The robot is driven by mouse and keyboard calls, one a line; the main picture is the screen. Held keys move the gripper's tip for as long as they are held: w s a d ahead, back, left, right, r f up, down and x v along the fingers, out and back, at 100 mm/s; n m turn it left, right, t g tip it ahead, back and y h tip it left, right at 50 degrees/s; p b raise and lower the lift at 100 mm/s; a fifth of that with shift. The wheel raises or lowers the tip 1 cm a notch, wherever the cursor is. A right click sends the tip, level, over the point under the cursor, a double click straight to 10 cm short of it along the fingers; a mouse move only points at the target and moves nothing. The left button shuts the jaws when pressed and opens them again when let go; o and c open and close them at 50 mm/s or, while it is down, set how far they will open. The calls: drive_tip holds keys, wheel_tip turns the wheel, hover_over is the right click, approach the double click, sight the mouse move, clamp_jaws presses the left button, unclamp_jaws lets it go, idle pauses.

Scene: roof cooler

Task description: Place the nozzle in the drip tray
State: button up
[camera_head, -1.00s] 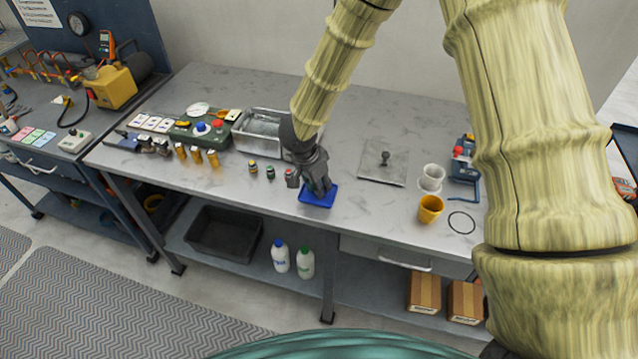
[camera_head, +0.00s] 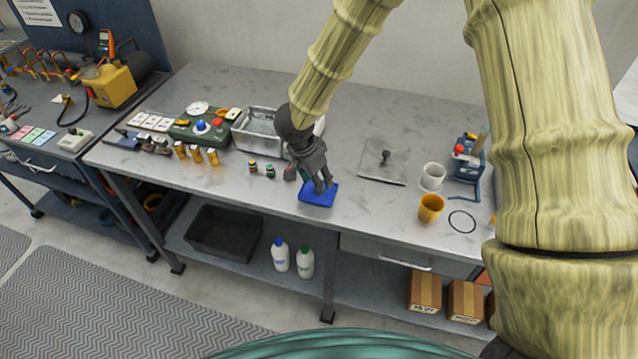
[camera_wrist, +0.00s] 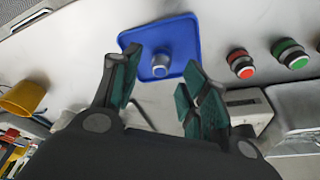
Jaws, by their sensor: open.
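The blue drip tray (camera_head: 314,198) lies flat near the front edge of the bench; it also shows in the wrist view (camera_wrist: 181,38). A small grey cylindrical piece, seemingly the nozzle (camera_wrist: 160,66), stands inside the tray in the wrist view. In the head view my gripper hides it. My gripper (camera_head: 324,184) is over the tray, pointing down. In the wrist view my gripper (camera_wrist: 160,68) is open, with green-padded fingers to either side of the nozzle and apart from it.
A yellow cup (camera_head: 431,208), white cup (camera_head: 433,176) and black ring (camera_head: 462,221) are to the right. A grey plate with a knob (camera_head: 384,165) lies behind. Small capped pieces (camera_head: 270,171) and a metal basin (camera_head: 245,141) are to the left. Bench between tray and yellow cup is clear.

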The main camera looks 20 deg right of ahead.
drive_tip(key=v, duration=0.9)
drive_tip(key=shift+b, duration=0.4)
